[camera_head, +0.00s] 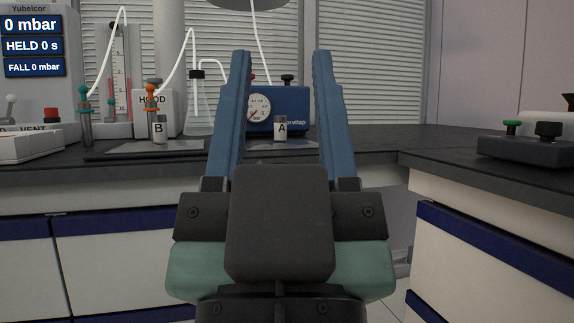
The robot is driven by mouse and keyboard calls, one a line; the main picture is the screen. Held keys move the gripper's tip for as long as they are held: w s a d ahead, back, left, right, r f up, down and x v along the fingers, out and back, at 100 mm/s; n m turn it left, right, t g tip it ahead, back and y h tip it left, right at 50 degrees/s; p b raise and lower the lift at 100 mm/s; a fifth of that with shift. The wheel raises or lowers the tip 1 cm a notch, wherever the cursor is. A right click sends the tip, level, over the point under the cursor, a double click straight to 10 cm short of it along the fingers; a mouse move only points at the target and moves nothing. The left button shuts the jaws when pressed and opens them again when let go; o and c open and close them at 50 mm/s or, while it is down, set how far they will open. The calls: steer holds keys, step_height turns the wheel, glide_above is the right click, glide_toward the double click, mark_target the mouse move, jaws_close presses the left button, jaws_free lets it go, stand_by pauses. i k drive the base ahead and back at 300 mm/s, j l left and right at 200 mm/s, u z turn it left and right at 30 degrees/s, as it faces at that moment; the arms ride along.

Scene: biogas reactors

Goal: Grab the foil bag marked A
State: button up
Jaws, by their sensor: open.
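My gripper (281,54) is in the middle of the view, its two blue fingers wide apart with nothing visible between them. A small upright item marked A (281,128), with a white label and greyish top, stands on the bench beyond. In the picture it shows in the gap between the fingers. It is too small to tell whether it is a foil bag. A similar item marked B (159,129) stands farther left, left of the fingers. No larger foil bag is evident.
A blue pump with a gauge (295,106) stands behind item A, partly hidden by the fingers. A conical flask with tubing (199,112) and valve posts (85,120) are to the left. A dark box with knobs (528,150) sits on the right bench.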

mark_target(281, 142)
steer(key=i+j+z, duration=0.35)
steer(key=j, duration=0.25)
steer(key=i+j+z, duration=0.15)
steer(key=i+j, duration=0.1)
steer(key=j, duration=0.1)
